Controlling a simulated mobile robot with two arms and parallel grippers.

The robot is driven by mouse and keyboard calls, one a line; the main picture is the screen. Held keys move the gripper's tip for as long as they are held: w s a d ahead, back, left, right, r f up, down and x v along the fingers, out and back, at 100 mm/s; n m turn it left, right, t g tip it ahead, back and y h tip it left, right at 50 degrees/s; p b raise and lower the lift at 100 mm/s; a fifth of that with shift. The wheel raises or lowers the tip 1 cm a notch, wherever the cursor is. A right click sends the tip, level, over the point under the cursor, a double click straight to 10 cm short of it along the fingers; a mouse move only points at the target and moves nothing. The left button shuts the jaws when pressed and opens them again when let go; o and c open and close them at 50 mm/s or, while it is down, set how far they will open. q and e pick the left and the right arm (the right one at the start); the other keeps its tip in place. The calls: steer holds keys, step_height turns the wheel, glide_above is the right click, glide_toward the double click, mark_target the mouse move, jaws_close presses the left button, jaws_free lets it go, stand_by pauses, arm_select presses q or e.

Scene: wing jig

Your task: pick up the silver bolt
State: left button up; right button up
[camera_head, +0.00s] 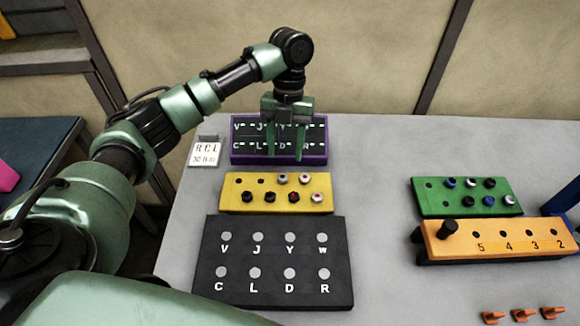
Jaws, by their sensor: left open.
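Silver-topped bolts stand in the back row of the yellow block (230,191), one silver bolt (282,178) and another (306,179) to its right. Which silver bolt is meant cannot be told. Black and red-marked bolts fill the block's front row. My left gripper (285,152) is open and empty, fingers pointing down. It appears over or in front of the purple-edged label box (240,158), behind the yellow block. Its fingers hide part of the box's lettering. The green block (430,207) at the right also holds a silver-topped bolt (509,199) among blue and black ones.
A black lettered board (280,257) lies in front of the yellow block. A small white sign (205,151) stands left of the label box. An orange numbered rack (470,239) and orange pieces (522,314) are at the right. The table's middle is clear.

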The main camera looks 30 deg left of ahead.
mark_target(282, 177)
arm_select(q)
steer(key=x, duration=0.2)
steer(key=p+x, duration=0.1)
steer(key=x, duration=0.1)
steer(key=p+x, duration=0.1)
steer(key=x, duration=0.1)
steer(key=shift+s+f, duration=0.1)
steer(key=shift+s, duration=0.25)
steer(key=shift+f, duration=0.15)
jaws_close()
